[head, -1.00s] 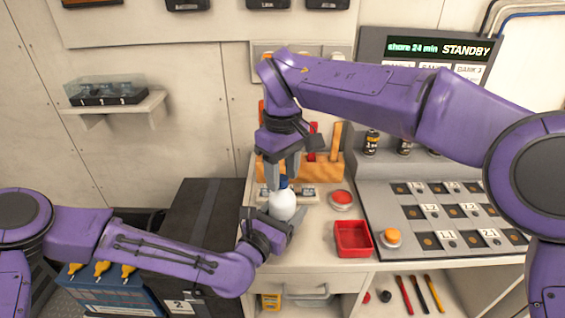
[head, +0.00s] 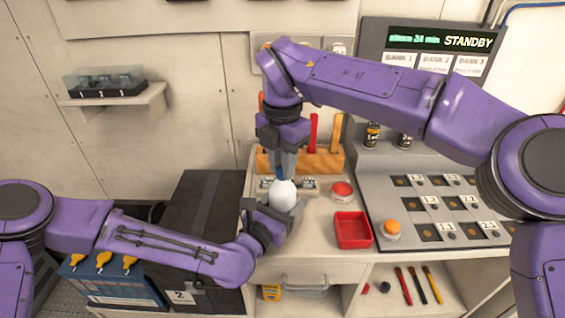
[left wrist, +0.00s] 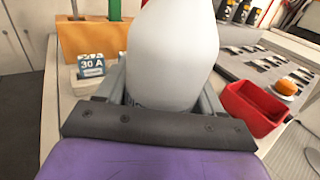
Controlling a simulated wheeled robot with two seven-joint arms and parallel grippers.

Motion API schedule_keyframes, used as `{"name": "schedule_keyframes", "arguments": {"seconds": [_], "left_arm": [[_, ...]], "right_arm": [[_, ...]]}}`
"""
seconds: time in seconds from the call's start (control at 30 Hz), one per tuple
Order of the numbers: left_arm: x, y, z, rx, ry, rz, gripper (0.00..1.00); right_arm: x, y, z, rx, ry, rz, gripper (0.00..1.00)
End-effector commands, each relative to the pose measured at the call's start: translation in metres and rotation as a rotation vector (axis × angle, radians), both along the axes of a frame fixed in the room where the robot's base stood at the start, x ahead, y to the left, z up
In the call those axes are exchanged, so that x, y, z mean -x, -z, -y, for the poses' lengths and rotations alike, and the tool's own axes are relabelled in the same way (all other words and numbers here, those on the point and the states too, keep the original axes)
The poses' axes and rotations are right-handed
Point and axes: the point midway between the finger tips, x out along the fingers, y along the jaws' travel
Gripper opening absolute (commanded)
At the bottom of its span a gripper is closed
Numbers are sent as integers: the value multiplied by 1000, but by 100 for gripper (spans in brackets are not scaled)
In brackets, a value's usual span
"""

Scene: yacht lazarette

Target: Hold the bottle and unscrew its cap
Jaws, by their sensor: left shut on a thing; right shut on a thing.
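The white bottle (head: 283,195) stands upright above the left part of the counter. My left gripper (head: 278,210) is shut around its lower body from the front left. The bottle (left wrist: 172,55) also fills the middle of the left wrist view, between the fingers, with its top out of frame. My right gripper (head: 286,170) points straight down over the bottle top and is shut there. The cap is hidden behind its fingers now; only its place at the bottle's top can be made out.
A red tray (head: 352,244) and a red button (head: 342,191) sit right of the bottle. An orange tool block (head: 325,162) stands behind. A panel with an orange button (head: 390,229) lies at right. A black case (head: 205,205) is left of the counter.

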Motion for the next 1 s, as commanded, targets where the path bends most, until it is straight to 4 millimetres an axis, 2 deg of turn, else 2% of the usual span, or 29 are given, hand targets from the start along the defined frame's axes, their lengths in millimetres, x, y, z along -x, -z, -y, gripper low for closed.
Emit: {"name": "schedule_keyframes", "arguments": {"seconds": [0.1, 0.8, 0.9, 1.0], "left_arm": [[0, -1, 0, 1, 1, 2, 0], [1, -1, 1, 0, 3, 2, 0], [1, -1, 1, 0, 3, 2, 0], [1, -1, 1, 0, 3, 2, 0]], "right_arm": [[-1, 0, 1, -1, -367, 3, 0], [-2, -2, 2, 3, -2612, 2, 0], [-2, -2, 2, 4, -2850, 1, 0], [-2, -2, 2, 3, -3001, 0, 0]]}}
